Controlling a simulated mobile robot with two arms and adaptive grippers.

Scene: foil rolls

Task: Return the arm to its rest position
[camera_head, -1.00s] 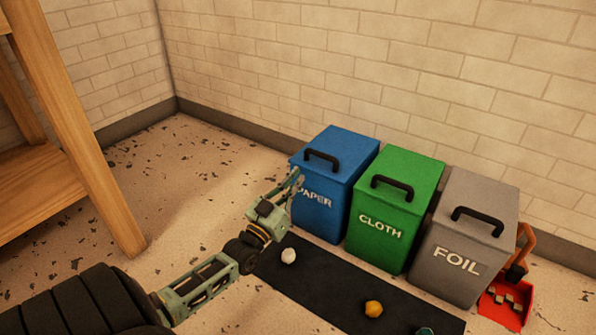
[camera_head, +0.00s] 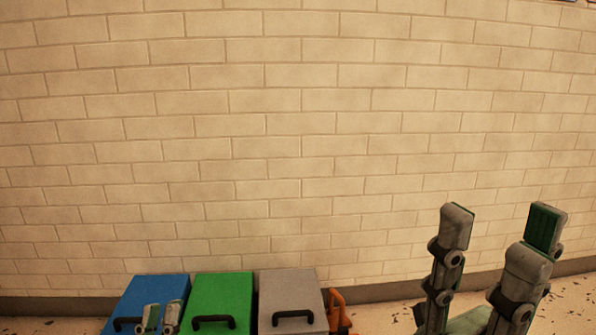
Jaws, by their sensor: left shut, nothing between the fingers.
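My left gripper (camera_head: 161,317) shows only its fingertips at the bottom edge, pointing up in front of the blue bin. It is shut and empty, with its fingers close side by side. My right gripper (camera_head: 498,228) stands large at the lower right, pointing up. Its two fingers are wide apart with nothing between them. Both arms are below the picture.
A blue bin (camera_head: 150,288), a green bin (camera_head: 222,290) and a grey bin (camera_head: 288,286) stand closed in a row at the bottom left. Orange tool (camera_head: 338,312) is beside the grey bin. A brick wall (camera_head: 280,120) fills the back. Floor (camera_head: 575,300) shows at right.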

